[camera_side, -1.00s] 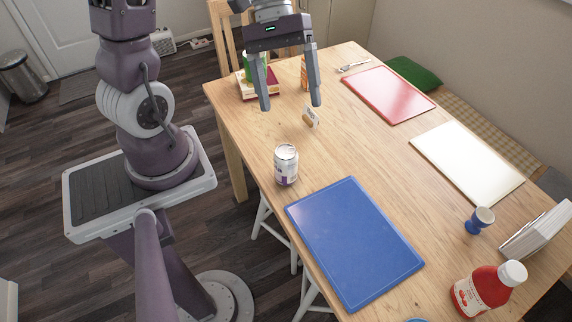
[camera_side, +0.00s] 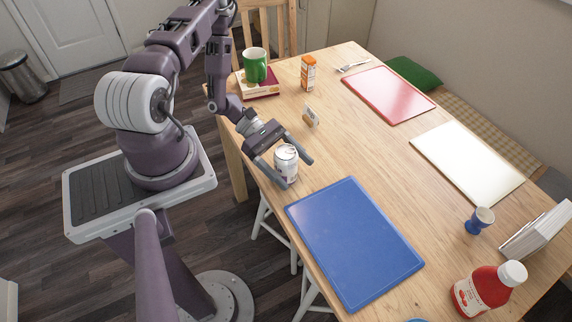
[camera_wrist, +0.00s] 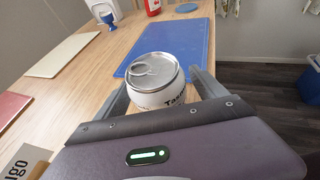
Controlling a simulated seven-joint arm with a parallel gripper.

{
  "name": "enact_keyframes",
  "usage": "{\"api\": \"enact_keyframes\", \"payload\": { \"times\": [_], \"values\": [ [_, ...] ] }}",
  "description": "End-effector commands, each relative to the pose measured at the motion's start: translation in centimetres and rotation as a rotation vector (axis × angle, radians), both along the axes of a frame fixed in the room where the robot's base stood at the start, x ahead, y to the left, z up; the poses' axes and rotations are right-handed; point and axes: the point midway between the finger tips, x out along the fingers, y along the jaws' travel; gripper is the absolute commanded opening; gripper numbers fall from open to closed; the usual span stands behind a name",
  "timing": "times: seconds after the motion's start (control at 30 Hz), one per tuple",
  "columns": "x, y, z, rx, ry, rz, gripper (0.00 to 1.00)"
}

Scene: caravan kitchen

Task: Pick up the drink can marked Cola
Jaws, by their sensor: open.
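A white drink can (camera_side: 287,153) with a silver lid stands upright on the wooden table, near its left edge. No other can is in view. My gripper (camera_side: 296,174) is open and low at the can, with one finger on each side of it. I cannot tell whether either finger touches it.
A blue board (camera_side: 355,240) lies just right of the can. A small standing card (camera_side: 310,116) is behind it. A green mug (camera_side: 255,65) on a box, an orange carton (camera_side: 308,73), red board (camera_side: 388,95), white board (camera_side: 467,163), egg cup (camera_side: 479,220) and red bottle (camera_side: 488,289) stand farther off.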

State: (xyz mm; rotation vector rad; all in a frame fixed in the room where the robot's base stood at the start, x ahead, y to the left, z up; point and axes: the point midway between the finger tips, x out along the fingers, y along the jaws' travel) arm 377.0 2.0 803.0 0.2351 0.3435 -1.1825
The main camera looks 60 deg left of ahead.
Motion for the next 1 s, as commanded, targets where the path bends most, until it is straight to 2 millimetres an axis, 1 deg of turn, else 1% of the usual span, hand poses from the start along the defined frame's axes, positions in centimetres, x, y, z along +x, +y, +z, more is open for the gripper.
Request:
{"api": "enact_keyframes", "payload": {
  "times": [0.07, 0.23, 0.63, 0.67, 0.87, 0.97, 1.0],
  "values": [
    [0.1, -0.4, -0.2, 0.0, 0.002, 0.001, 0.81],
    [0.1, -0.4, -0.2, 0.001, 0.001, 0.0, 0.81],
    [0.1, -0.4, -0.1, 0.001, 0.001, -0.001, 0.03],
    [0.1, -0.4, -0.1, 0.0, 0.0, -0.001, 0.0],
    [0.1, -0.4, 0.0, 0.0, -0.001, -0.001, 0.0],
    [0.2, -0.4, 0.7, 0.0, -0.001, -0.001, 0.0],
    [0.2, -0.3, 1.4, 0.001, -0.002, -0.001, 0.0]
  ]
}}
